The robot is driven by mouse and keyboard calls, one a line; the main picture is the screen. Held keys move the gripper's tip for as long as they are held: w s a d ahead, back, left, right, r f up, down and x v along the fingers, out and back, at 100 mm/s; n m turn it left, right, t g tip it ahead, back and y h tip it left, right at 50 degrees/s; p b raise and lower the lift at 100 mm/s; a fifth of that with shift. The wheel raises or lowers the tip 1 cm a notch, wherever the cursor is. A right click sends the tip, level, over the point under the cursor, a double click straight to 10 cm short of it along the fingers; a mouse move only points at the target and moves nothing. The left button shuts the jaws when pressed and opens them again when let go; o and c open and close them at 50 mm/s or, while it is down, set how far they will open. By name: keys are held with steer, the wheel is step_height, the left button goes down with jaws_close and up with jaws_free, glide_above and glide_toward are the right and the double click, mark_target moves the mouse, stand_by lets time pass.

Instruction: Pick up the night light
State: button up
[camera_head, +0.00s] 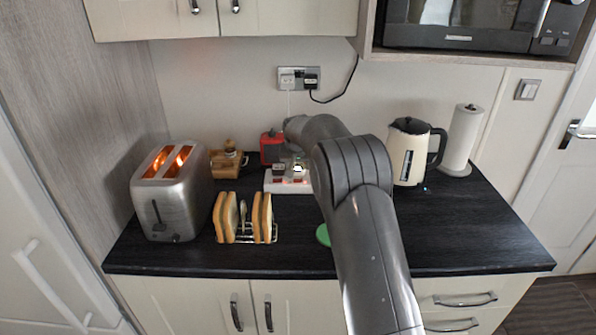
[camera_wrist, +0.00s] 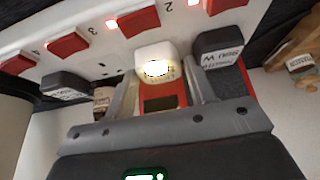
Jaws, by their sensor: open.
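The night light (camera_wrist: 155,66) is a small white block with a bright glowing face, seated in a white power strip (camera_wrist: 85,52) with red switches. It also shows as a bright spot in the head view (camera_head: 298,169), on the strip (camera_head: 272,186) on the counter. My gripper (camera_wrist: 163,88) is open, with one finger on each side of the night light in the wrist view. I cannot tell whether the fingers touch it. In the head view my arm hides most of the gripper.
A dark labelled plug (camera_wrist: 220,45) stands close on the right of the night light, and another (camera_wrist: 65,87) on the left. On the counter are a toaster (camera_head: 172,205), a toast rack (camera_head: 247,238), a kettle (camera_head: 408,160) and a paper roll (camera_head: 461,145).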

steer(key=shift+w+f, duration=0.2)
steer(key=shift+f, duration=0.2)
steer(key=c, duration=0.6)
steer(key=shift+r, duration=0.1)
steer(key=shift+c, duration=0.2)
